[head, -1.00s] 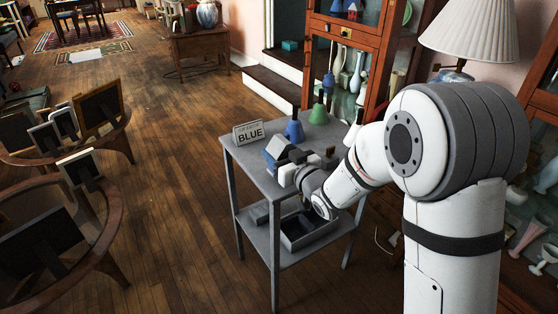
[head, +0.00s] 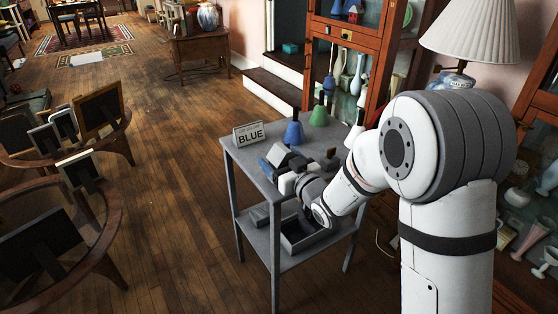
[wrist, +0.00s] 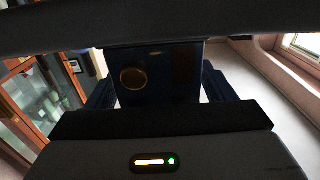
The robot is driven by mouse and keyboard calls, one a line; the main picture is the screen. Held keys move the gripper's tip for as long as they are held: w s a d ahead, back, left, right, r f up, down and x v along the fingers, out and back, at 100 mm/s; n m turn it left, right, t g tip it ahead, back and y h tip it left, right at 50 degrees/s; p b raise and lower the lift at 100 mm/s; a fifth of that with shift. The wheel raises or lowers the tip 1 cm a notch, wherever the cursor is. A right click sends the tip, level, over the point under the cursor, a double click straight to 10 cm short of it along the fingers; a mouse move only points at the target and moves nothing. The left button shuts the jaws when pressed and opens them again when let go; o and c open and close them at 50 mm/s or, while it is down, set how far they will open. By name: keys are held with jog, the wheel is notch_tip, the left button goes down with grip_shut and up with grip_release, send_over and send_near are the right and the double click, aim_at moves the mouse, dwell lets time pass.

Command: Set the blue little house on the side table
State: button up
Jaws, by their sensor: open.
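The side table (head: 245,166) is grey, with a lower shelf. The blue little house (head: 281,154), with a pale grey roof, is at its near left part; my gripper hides much of it. It seems to rest on the top, but its base is not clear. My gripper (head: 284,180) is open, low over the table's near edge and right against the house. In the wrist view the house's dark blue wall (wrist: 160,78), with a round gold-rimmed window, fills the space between the jaws.
Small dark items (head: 330,155) lie to the right. A grey tray (head: 300,238) is on the shelf. Glass cabinets flank the right.

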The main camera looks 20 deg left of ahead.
jog(key=shift+r, duration=0.1)
jog(key=shift+r+p, duration=0.2)
jog(key=shift+p, duration=0.15)
jog(key=v, duration=1.2)
jog(key=d+f+m+g+h, duration=0.2)
jog(key=d+m+h, duration=0.3)
jog(key=d+h, duration=0.9)
jog(key=s+d+m+g, duration=0.2)
jog(key=s+d+g, duration=0.2)
jog(key=s, duration=0.5)
jog(key=s+d+r+m+g, duration=0.1)
jog(key=s+d+g, duration=0.3)
jog(key=s+d, duration=0.4)
jog(key=shift+s+m+g+p, duration=0.3)
jog(key=shift+s+m, duration=0.55)
jog(key=shift+m, duration=0.05)
